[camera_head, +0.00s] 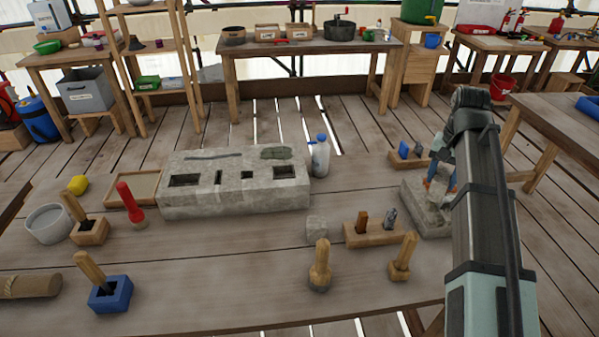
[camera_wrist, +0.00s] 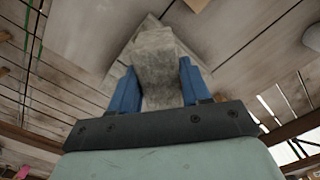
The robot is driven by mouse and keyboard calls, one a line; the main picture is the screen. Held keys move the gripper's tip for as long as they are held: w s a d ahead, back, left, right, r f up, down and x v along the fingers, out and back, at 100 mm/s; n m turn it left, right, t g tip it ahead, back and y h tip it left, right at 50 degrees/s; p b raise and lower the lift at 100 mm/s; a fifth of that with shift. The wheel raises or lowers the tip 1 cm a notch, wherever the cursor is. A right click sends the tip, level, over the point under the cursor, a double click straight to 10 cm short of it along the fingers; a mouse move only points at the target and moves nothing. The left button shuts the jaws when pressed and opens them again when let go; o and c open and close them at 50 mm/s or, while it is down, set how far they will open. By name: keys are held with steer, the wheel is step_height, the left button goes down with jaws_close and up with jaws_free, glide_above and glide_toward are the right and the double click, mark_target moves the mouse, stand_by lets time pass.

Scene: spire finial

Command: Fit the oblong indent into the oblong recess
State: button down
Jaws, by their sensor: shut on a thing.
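My gripper (camera_head: 441,181) is at the right end of the bench, its blue fingers shut on a grey stone piece (camera_wrist: 157,62). In the wrist view the stone stands between both fingers and reaches past their tips. The arm partly hides it in the head view. A pale stone slab (camera_head: 424,212) lies below the gripper; I cannot tell whether the held stone touches it. A long stone block (camera_head: 235,201) lies left of centre with several dark recesses of different sizes in its top. I cannot tell which recess is the oblong one.
A white bottle (camera_head: 320,158) stands at the block's right end. A wooden holder (camera_head: 373,238), a small stone cube (camera_head: 316,227) and two wooden-handled tools (camera_head: 319,265) (camera_head: 403,257) are between block and slab. A red-handled tool (camera_head: 131,205) stands left.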

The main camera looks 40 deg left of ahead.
steer(key=s+a+r+m, duration=0.1)
steer(key=s+a+m, duration=0.2)
steer(key=s+a, duration=1.25)
steer(key=s+a+r+m, duration=0.1)
steer(key=s+a+m, duration=0.45)
steer(key=a, duration=1.95)
steer(key=s+a+r+m, duration=0.1)
steer(key=s+a+m, duration=0.1)
steer(key=s+a, duration=1.5)
steer(key=shift+w+a+f, duration=0.6)
steer(key=shift+a+f, duration=0.05)
steer(key=shift+f, duration=1)
steer(key=shift+w+a+f, duration=0.6)
steer(key=shift+a+f, duration=0.05)
steer(key=shift+f, duration=1.05)
steer(key=shift+w+a+f, duration=0.6)
steer(key=shift+a+f, duration=0.05)
steer(key=shift+f, duration=1)
steer(key=shift+f, duration=0.15)
steer(key=c, duration=0.5)
jaws_free()
